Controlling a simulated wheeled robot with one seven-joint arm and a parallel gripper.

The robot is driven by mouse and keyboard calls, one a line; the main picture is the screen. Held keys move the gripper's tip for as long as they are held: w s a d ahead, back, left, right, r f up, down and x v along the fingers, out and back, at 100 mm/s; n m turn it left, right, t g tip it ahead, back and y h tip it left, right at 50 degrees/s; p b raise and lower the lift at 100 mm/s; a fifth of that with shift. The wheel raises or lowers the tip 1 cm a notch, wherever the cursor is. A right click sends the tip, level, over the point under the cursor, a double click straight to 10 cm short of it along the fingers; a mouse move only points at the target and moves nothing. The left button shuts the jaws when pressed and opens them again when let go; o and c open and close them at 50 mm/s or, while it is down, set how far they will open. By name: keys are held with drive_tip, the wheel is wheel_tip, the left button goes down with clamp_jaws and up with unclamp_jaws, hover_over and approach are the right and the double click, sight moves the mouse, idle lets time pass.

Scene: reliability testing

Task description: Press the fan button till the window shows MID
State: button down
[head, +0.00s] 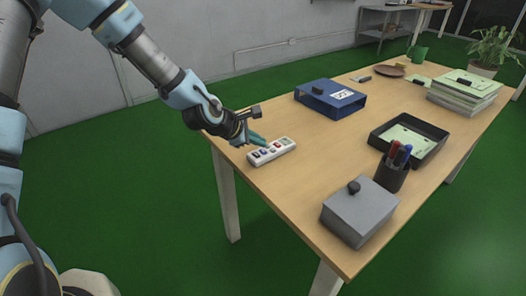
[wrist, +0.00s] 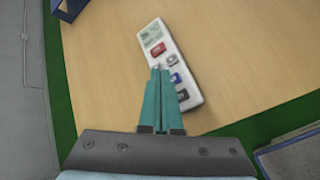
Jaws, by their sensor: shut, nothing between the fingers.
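A white remote-like control panel (head: 271,151) lies on the wooden table near its left edge. It also shows in the wrist view (wrist: 184,95), with a small greenish window (wrist: 152,35) at its far end and a red button (wrist: 158,49) below it. A grey button (wrist: 171,59) and a blue button (wrist: 175,78) follow nearer to me. The window's text is too small to read. My gripper (wrist: 160,70) is shut and empty. Its teal fingertips are over the panel's left side, beside the grey button; I cannot tell whether they touch. The fingers hide part of the panel.
A blue box (head: 330,97) stands behind the panel. A grey lidded box (head: 359,210), a pen cup (head: 391,175) and a black tray (head: 434,146) stand to the right. The table (head: 310,170) is bare between them and the panel.

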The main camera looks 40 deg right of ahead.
drive_tip(key=shift+f, duration=0.15)
drive_tip(key=shift+f, duration=0.3)
drive_tip(key=shift+f+b, duration=0.3)
idle(0.5)
drive_tip(key=shift+r, duration=0.15)
drive_tip(key=shift+r+p, duration=0.6)
drive_tip(key=shift+p, duration=0.1)
wheel_tip(320, 180, up, 5)
drive_tip(key=p, duration=0.4)
drive_tip(key=shift+r, duration=0.1)
idle(1.1)
